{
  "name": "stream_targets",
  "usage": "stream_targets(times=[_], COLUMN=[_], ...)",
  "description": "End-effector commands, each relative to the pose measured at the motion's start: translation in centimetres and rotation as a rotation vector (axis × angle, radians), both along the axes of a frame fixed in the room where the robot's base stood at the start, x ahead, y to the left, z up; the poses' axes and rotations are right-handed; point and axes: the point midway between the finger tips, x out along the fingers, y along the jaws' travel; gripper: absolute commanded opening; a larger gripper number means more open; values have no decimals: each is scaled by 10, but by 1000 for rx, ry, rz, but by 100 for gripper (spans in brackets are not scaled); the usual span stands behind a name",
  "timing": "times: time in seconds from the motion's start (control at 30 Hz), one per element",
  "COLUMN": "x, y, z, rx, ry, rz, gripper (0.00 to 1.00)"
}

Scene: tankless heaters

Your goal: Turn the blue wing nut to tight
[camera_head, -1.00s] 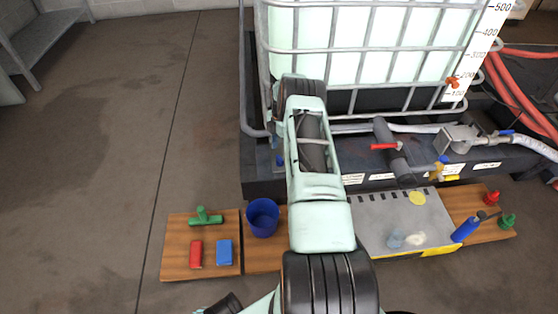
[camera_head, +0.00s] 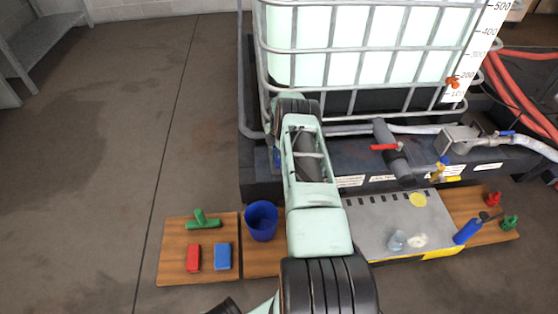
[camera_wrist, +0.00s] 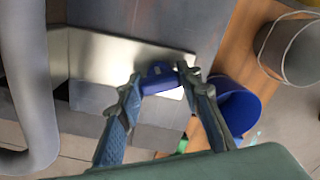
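The blue wing nut (camera_wrist: 160,80) is in the middle of the wrist view, against a pale metal plate. My gripper (camera_wrist: 160,75) has one fingertip at each end of it, and the nut fills the gap between them. The fingers look shut on the nut, though the exact contact is small and partly shaded. In the head view my arm hides the gripper. A small blue piece (camera_head: 277,158) shows just left of my arm at the dark base of the tank; I cannot tell whether it is the nut.
A blue bucket (camera_head: 261,221) stands on the wooden boards left of my arm, with a red block (camera_head: 193,258), a blue block (camera_head: 222,257) and a green T-handled item (camera_head: 203,221). A caged tank (camera_head: 380,45) and a grey pipe with a red handle (camera_head: 384,147) stand behind.

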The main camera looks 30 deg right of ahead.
Motion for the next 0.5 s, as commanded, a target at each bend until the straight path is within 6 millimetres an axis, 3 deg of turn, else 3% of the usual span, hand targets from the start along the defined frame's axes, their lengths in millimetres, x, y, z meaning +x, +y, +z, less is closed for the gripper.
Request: stream_targets(times=[0.1,0.5], x=[0,0], y=[0,0], z=[0,0], rx=[0,0], ry=[-1,-1], rz=[0,-83], gripper=[8,8])
